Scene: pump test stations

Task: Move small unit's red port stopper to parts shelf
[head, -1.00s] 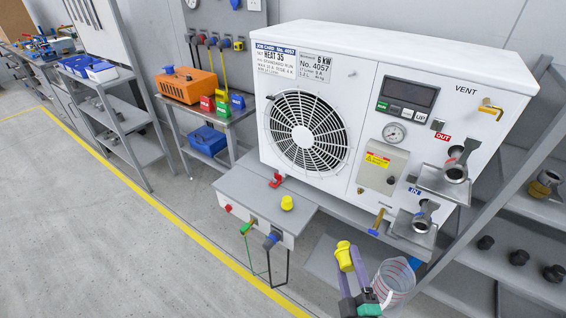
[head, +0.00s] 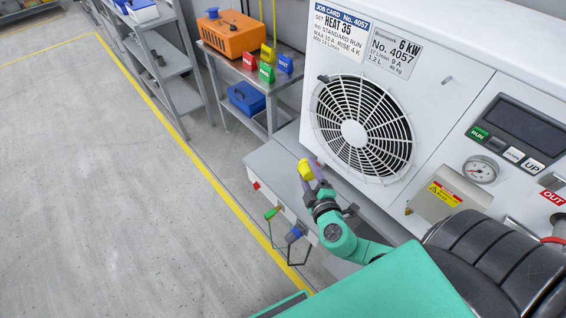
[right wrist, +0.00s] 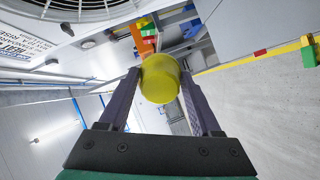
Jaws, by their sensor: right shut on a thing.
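My right gripper (head: 312,181) is shut on a yellow stopper-like piece (head: 305,170). The right wrist view shows this yellow cylinder (right wrist: 160,80) between the two dark fingers. The gripper is over or in front of the low grey box (head: 276,158), near the fan grille; whether the piece touches the box is unclear. The second yellow piece on the box top cannot be told apart now. My left gripper is not in view.
The large white unit (head: 440,80) with its fan grille (head: 362,130) stands close behind the gripper. A cart (head: 226,62) carries an orange box (head: 229,36), with a blue case (head: 246,97) below. Grey shelving (head: 168,78) stands further left. The floor (head: 90,150) is clear.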

